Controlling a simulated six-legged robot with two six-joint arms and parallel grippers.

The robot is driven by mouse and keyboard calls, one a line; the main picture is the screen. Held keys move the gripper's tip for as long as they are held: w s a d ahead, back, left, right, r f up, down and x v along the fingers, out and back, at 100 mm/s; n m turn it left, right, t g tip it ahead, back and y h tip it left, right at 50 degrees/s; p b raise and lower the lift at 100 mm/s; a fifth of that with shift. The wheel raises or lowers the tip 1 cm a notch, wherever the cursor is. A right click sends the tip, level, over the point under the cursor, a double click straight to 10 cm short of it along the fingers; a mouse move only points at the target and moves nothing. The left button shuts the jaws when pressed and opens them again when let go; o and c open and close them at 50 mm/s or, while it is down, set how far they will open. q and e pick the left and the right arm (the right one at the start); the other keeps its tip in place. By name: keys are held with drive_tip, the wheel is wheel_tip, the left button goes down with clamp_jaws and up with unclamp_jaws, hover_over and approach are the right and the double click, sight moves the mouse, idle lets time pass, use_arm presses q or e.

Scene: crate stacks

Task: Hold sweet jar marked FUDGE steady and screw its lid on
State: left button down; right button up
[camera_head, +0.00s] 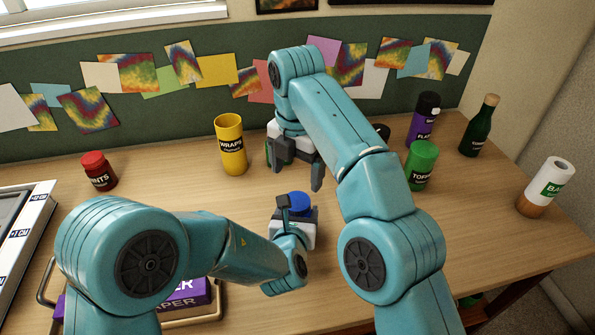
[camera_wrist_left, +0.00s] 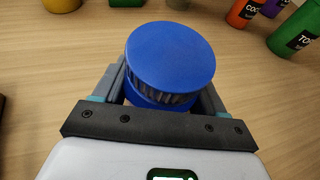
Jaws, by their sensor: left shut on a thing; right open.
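A jar with a blue lid (camera_head: 299,201) is between the fingers of my left gripper (camera_head: 298,215) on the table's middle. In the left wrist view, the round blue lid (camera_wrist_left: 172,55) with a ribbed edge sits on top of a blue body (camera_wrist_left: 148,101). I cannot tell whether it is screwed tight. The jar's label is hidden, so FUDGE cannot be read. My left gripper is shut on this jar; its fingers also show on both sides in the left wrist view (camera_wrist_left: 160,95). My right gripper (camera_head: 299,174) is open and empty, above and behind the lid, fingers pointing down.
An orange jar (camera_wrist_left: 243,12) stands near TOF. A purple box (camera_head: 185,294) lies front left.

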sight(297, 200)
drive_tip(key=shift+f, duration=4)
drive_tip(key=shift+w, duration=0.1)
drive_tip(key=c, duration=1.1)
drive_tip(key=o, duration=1.2)
drive_tip(key=shift+r, duration=2.25)
